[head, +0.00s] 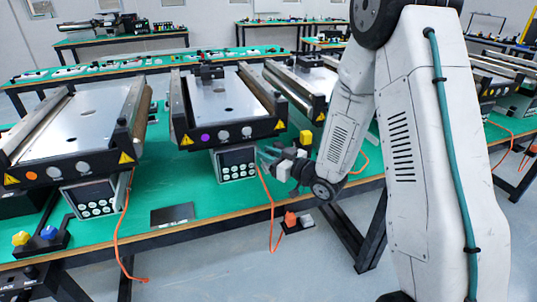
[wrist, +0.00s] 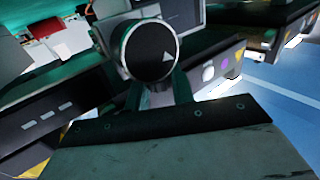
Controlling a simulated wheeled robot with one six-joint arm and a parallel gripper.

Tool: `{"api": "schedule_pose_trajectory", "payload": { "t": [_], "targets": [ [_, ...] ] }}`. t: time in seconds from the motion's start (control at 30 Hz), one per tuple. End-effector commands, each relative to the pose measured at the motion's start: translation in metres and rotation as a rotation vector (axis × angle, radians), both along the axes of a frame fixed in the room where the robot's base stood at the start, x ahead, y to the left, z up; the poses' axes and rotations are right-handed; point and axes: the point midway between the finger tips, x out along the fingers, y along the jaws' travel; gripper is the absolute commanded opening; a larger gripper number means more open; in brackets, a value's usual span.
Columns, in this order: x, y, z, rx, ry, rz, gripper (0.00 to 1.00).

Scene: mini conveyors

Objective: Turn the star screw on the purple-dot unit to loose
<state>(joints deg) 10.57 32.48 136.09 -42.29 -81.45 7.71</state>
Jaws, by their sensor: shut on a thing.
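The purple-dot unit is the middle conveyor, and its purple dot (head: 205,137) is on the front bar. The purple dot also shows in the wrist view (wrist: 207,73). My gripper (head: 272,156) is at the right of this unit's control box (head: 237,163), below the front bar. In the wrist view a round black knob (wrist: 150,52) with a white triangle mark sits at the fingers (wrist: 160,95), which are partly hidden behind it. My gripper is shut on this knob. I cannot make out a star shape, and the knob is too small to read in the head view.
A yellow block (head: 305,137) is just right of the unit. The neighbouring conveyor with an orange dot (head: 31,176) stands at left. A dark plate (head: 172,215) lies on the green bench top. An orange cable (head: 270,210) hangs over the front edge near my gripper.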

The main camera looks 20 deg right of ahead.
Motion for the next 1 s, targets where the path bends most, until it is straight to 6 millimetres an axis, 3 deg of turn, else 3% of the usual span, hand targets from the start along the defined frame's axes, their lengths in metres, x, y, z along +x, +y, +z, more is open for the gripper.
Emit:
{"api": "schedule_pose_trajectory", "payload": {
  "t": [0.27,0.3,0.37,0.7,1.0],
  "targets": [
    [0.001,0.000,0.002,0.000,-0.004,0.000,0.01],
    [0.001,0.000,0.002,0.000,-0.004,0.000,0.32],
    [0.001,0.000,0.001,0.000,-0.004,0.000,0.44],
    [-0.004,-0.003,0.001,0.000,-0.001,-0.002,0.44],
    [-0.045,-0.028,0.001,0.001,-0.002,-0.004,0.44]
  ]
}}
